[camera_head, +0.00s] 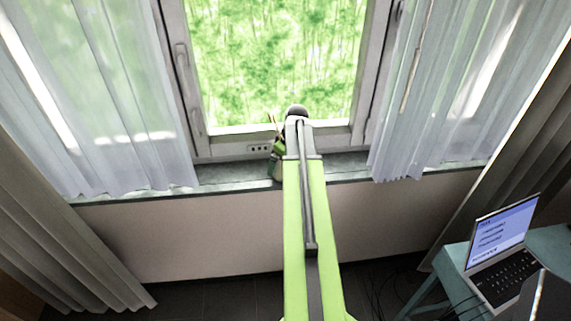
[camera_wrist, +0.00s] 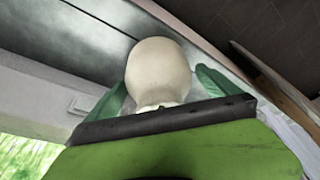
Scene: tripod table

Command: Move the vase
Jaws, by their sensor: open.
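A rounded, cream-coloured object, which looks like the vase (camera_wrist: 160,66), shows in the middle of the wrist view, with a narrower part toward my wrist. My gripper (camera_wrist: 162,80) is open, with one green finger on each side of it. Small gaps show between the vase and the fingers, so it does not look gripped. In the head view my gripper (camera_head: 277,161) is partly seen at the windowsill, left of my arm.
The grey windowsill (camera_head: 235,172) runs below a window (camera_head: 275,60). Sheer white curtains (camera_head: 85,110) hang on both sides, reaching the sill. A laptop (camera_head: 500,245) stands on a blue-green table (camera_head: 452,258) at the lower right. The sill left of my gripper looks clear.

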